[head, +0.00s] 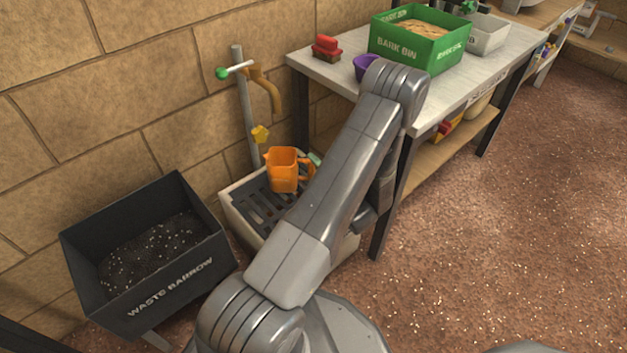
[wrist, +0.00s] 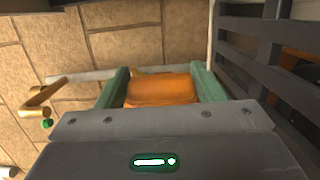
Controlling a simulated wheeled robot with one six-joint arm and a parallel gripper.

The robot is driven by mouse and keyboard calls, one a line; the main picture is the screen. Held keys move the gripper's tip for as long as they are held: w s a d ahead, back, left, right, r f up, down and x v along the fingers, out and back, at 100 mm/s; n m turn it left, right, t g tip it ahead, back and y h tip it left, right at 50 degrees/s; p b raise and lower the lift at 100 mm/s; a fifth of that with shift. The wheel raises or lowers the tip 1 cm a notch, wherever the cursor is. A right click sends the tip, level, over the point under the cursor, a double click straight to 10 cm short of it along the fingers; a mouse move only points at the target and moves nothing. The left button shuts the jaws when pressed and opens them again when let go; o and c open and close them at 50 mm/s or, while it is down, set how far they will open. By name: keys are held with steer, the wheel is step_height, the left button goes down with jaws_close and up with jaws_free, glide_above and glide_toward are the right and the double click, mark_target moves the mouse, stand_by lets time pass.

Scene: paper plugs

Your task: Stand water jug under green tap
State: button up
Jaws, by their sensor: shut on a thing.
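The orange water jug (head: 283,176) is upright over the dark slatted grate of the drain basin (head: 237,207). I cannot tell whether its base touches the grate. My gripper (head: 314,161) is shut on the jug at its right side, mostly hidden behind my arm. In the wrist view the jug (wrist: 160,90) lies between the two green fingers of my gripper (wrist: 162,88). The tap with the green knob (head: 222,73) has a brass spout (head: 273,92) pointing down above the jug. The green knob also shows in the wrist view (wrist: 47,123).
A yellow knob (head: 260,134) sits lower on the grey standpipe (head: 243,100). The black waste barrow (head: 190,281) stands left of the basin. The workbench (head: 325,72) is close on the right, with a purple pot (head: 364,66) and green bark bin (head: 391,53). Open floor lies to the right.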

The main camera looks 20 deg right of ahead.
steer(key=shift+f+b, duration=0.45)
steer(key=shift+f, duration=0.95)
steer(key=shift+f, duration=0.1)
steer(key=o, duration=1.1)
steer(key=shift+c, duration=0.2)
steer(key=shift+s, duration=0.3)
steer(key=s+p, duration=0.1)
steer(key=s, duration=0.2)
steer(key=s+d+p, duration=0.1)
steer(key=s, duration=0.3)
steer(key=s+d+p, duration=0.1)
steer(key=s+p, duration=0.1)
steer(key=s, duration=0.2)
steer(key=shift+s+d, duration=0.1)
steer(key=shift+s, duration=0.05)
